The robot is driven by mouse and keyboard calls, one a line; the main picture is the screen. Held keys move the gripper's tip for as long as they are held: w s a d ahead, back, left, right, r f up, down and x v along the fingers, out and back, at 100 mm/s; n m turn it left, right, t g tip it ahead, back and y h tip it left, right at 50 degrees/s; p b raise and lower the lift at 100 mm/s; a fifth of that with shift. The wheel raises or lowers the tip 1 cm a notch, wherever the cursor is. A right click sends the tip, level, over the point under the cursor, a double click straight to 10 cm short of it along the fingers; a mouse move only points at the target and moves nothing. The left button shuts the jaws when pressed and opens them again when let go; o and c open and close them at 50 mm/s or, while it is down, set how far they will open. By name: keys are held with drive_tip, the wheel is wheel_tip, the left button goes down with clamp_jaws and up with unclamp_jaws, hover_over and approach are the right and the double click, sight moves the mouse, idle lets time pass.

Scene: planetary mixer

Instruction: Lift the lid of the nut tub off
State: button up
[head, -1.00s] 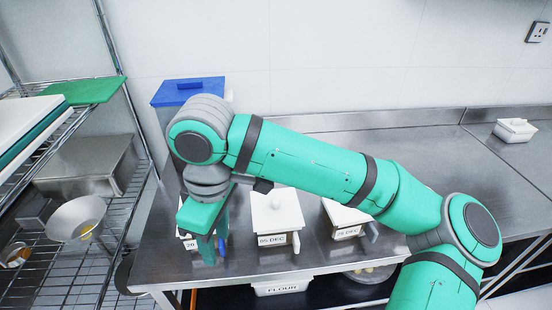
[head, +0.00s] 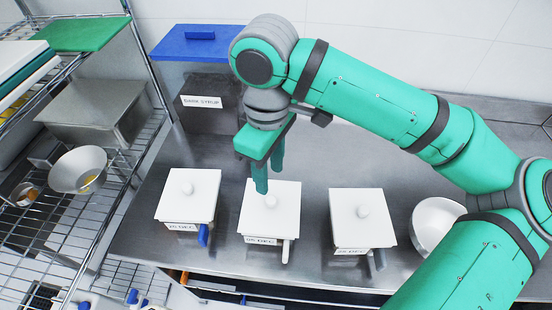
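Three white square tubs with knobbed lids stand in a row on the steel counter: a left tub (head: 188,196), a middle tub (head: 283,208) and a right tub (head: 361,219). Their front labels show dates; I cannot read which one holds nuts. All three lids are on. My gripper (head: 268,182) points down over the back left part of the middle tub's lid, close to its knob (head: 271,201). Its two green fingers look apart, with nothing between them. I cannot tell whether a fingertip touches the lid.
A dark bin labelled dark syrup with a blue lid (head: 188,43) stands behind the left tub. A white bowl (head: 437,226) sits right of the right tub, partly behind my arm. A wire rack (head: 110,215) with bowls and a steel box borders the left side.

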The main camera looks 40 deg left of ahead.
sight(270, 199)
wheel_tip(270, 199, down, 10)
drive_tip(key=shift+s+r, duration=0.1)
drive_tip(key=shift+r, duration=0.05)
idle(0.3)
clamp_jaws()
